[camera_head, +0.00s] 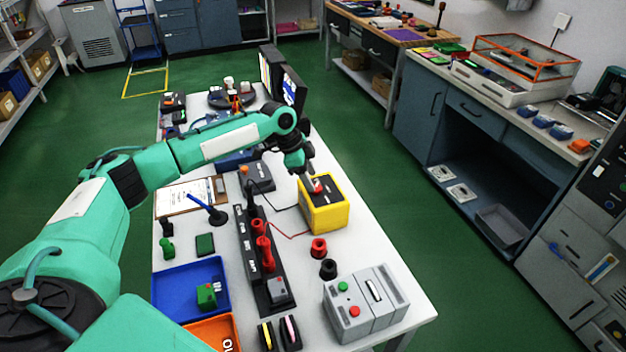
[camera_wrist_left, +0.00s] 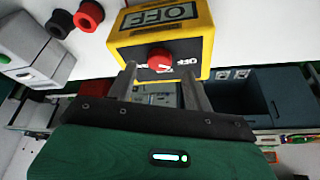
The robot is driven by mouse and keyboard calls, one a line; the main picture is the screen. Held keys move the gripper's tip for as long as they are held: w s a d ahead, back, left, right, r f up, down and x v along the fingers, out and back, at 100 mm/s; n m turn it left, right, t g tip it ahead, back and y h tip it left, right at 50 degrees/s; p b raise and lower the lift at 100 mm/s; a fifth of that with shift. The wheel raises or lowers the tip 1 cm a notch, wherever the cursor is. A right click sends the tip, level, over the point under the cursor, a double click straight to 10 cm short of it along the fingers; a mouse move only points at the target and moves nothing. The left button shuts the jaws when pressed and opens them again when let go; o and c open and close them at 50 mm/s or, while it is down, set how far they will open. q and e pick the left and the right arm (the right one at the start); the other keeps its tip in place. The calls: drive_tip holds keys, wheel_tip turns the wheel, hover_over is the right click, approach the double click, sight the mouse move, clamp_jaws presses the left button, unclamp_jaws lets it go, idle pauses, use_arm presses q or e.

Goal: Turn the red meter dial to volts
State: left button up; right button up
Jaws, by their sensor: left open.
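The yellow meter (camera_head: 326,217) stands on the white table in the head view. In the left wrist view the yellow meter (camera_wrist_left: 203,38) fills the top middle, with a display reading OFF and lettering around the dial. Its red dial (camera_wrist_left: 160,60) faces my left gripper; a bit of the dial (camera_head: 317,187) shows in the head view. My left gripper (camera_wrist_left: 160,74) is open, with one finger on each side of the dial and gaps visible between. In the head view my left gripper (camera_head: 311,184) comes down at the meter's top. My right gripper is out of view.
A red ring (camera_head: 319,247) and a black ring (camera_head: 328,269) lie before the meter. A grey box with buttons (camera_head: 366,305) stands at the near right. A black power strip (camera_head: 250,245) is left of the meter, and thin wires run near it.

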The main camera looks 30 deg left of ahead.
use_arm(q)
drive_tip(key=shift+x, duration=1.1)
drive_tip(key=shift+d+f, duration=0.15)
drive_tip(key=shift+f, duration=0.3)
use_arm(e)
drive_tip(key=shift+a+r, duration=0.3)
use_arm(q)
drive_tip(key=shift+c, duration=0.2)
drive_tip(key=c, duration=0.9)
drive_tip(key=shift+c, duration=0.2)
